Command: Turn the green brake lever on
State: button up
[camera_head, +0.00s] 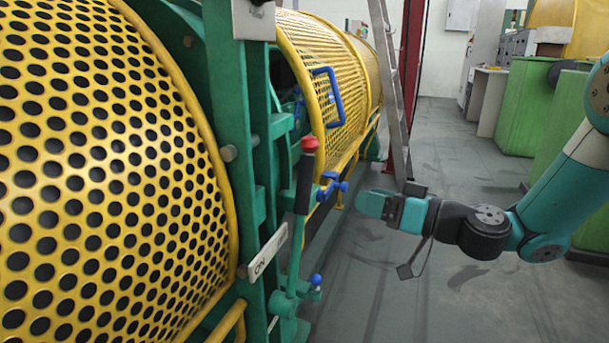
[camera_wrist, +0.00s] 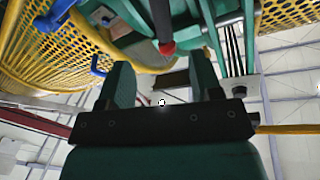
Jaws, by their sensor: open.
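The brake lever (camera_head: 304,185) stands nearly upright on the green machine frame, with a green lower rod, a dark grip and a red top. A white plate marked "ON" (camera_head: 262,252) is beside it at the lower left. In the wrist view the lever's red knob (camera_wrist: 167,47) shows ahead, between and beyond the finger tips. My gripper (camera_head: 366,204) is to the right of the lever, apart from it and pointing towards it. In the wrist view my gripper (camera_wrist: 162,75) has its two fingers spread with nothing between them.
A yellow perforated guard (camera_head: 110,150) fills the left. A yellow mesh guard (camera_head: 335,75) with a blue handle (camera_head: 333,98) is behind the lever. A ladder (camera_head: 392,80) stands behind. The grey floor at right is clear.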

aim_at(311, 183)
jog(key=p+x, duration=0.4)
jog(key=x, duration=1.1)
jog(key=shift+s, duration=0.1)
grip_shut()
jog(key=shift+a, duration=0.1)
